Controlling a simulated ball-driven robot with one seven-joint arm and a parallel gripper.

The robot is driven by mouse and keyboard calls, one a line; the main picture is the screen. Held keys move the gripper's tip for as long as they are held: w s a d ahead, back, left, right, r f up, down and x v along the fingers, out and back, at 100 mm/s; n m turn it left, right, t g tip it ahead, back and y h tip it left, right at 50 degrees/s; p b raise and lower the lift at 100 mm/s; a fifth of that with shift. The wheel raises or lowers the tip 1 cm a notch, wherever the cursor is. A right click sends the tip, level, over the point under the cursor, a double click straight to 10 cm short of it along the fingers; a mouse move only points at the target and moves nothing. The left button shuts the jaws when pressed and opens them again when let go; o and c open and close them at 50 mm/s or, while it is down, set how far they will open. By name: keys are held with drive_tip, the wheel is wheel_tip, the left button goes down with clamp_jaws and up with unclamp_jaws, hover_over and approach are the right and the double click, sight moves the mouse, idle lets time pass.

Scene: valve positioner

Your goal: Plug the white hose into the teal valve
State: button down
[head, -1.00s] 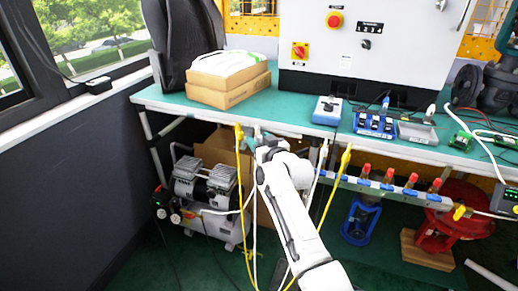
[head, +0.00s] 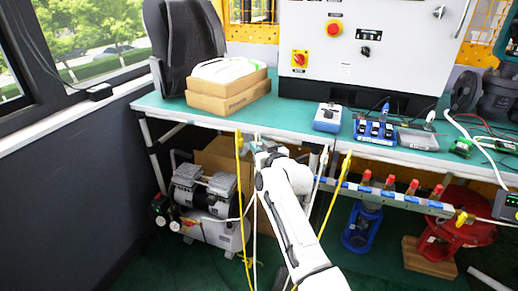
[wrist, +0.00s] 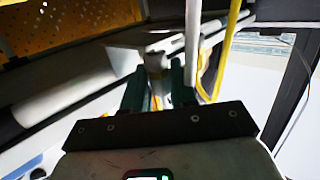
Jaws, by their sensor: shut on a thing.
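My gripper (head: 263,148) is at the front edge of the teal bench, at the top of a hanging white hose (head: 255,222). In the wrist view my gripper (wrist: 157,88) has its dark green fingers close together, with a pale piece (wrist: 155,62) between them. It looks like the white hose's end, but the fingers partly hide it. Another white hose (wrist: 193,42) runs beside the right finger. I cannot pick out the teal valve with certainty. A manifold (head: 385,193) with several red-topped fittings and blue parts runs under the bench to the right.
Yellow hoses hang left (head: 240,185) and right (head: 338,190) of my arm. A compressor (head: 205,200) stands on the floor at left. Boxes (head: 228,95) and small devices stand on the bench (head: 285,118). A blue valve (head: 362,226) and red valve (head: 452,232) stand below.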

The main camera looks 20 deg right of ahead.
sight(260, 143)
drive_tip(key=shift+r, duration=0.15)
drive_tip(key=shift+r+p, duration=0.45)
drive_tip(key=shift+r, duration=0.1)
drive_tip(key=shift+r+p, duration=0.8)
drive_tip(key=shift+r, duration=0.35)
drive_tip(key=shift+r+p, duration=1)
drive_tip(key=shift+r, duration=0.5)
drive_tip(key=shift+f, duration=0.15)
